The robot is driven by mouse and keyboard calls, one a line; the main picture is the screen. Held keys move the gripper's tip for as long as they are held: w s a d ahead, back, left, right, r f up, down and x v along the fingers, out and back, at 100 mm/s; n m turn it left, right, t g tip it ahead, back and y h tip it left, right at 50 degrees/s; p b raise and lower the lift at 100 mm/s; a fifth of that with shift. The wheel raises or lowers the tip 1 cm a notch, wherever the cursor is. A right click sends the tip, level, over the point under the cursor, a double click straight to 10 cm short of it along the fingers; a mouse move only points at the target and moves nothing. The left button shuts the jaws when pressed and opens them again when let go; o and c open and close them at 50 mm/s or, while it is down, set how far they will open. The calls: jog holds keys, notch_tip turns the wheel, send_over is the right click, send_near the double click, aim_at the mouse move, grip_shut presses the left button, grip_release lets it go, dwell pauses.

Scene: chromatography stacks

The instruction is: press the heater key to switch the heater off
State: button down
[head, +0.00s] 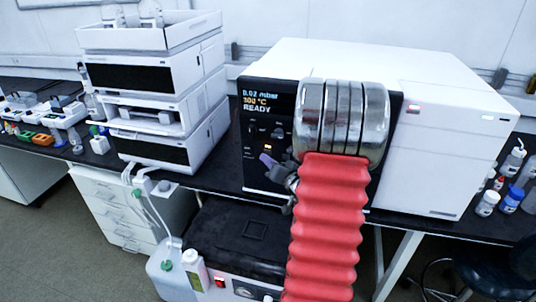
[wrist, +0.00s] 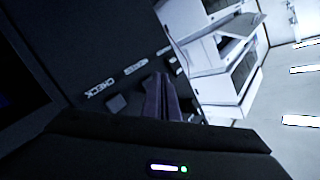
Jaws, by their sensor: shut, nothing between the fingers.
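The white instrument (head: 440,150) has a black front panel (head: 252,180) with a display (head: 262,101) reading 0.02 mbar, about 300 °C and READY. Small dark keys sit below the display, and a small orange light (head: 268,148) glows among them. The other labels are too blurred to read, so I cannot tell which key is the heater key. My gripper (head: 267,159) is shut and empty, its purple fingers in front of the panel just below the light. Contact cannot be told.
A stack of white modules (head: 155,95) stands left of the instrument. A black-topped unit (head: 235,235) with a red switch sits below the bench. Bottles (head: 487,203) stand at the right. My arm hides the panel's right part.

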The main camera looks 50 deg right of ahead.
jog(key=shift+d, duration=0.1)
jog(key=shift+w+d, duration=0.15)
jog(key=shift+d, duration=0.15)
dwell(0.6)
jog(key=shift+s+a, duration=0.2)
jog(key=shift+a, duration=0.2)
jog(key=shift+a, duration=0.1)
dwell(0.3)
jog(key=shift+s+a, duration=0.45)
jog(key=shift+a, duration=0.4)
jog(key=shift+s+a, duration=0.5)
jog(key=shift+a, duration=0.35)
jog(key=shift+s+a, duration=0.45)
jog(key=shift+a, duration=0.4)
jog(key=shift+s, duration=0.1)
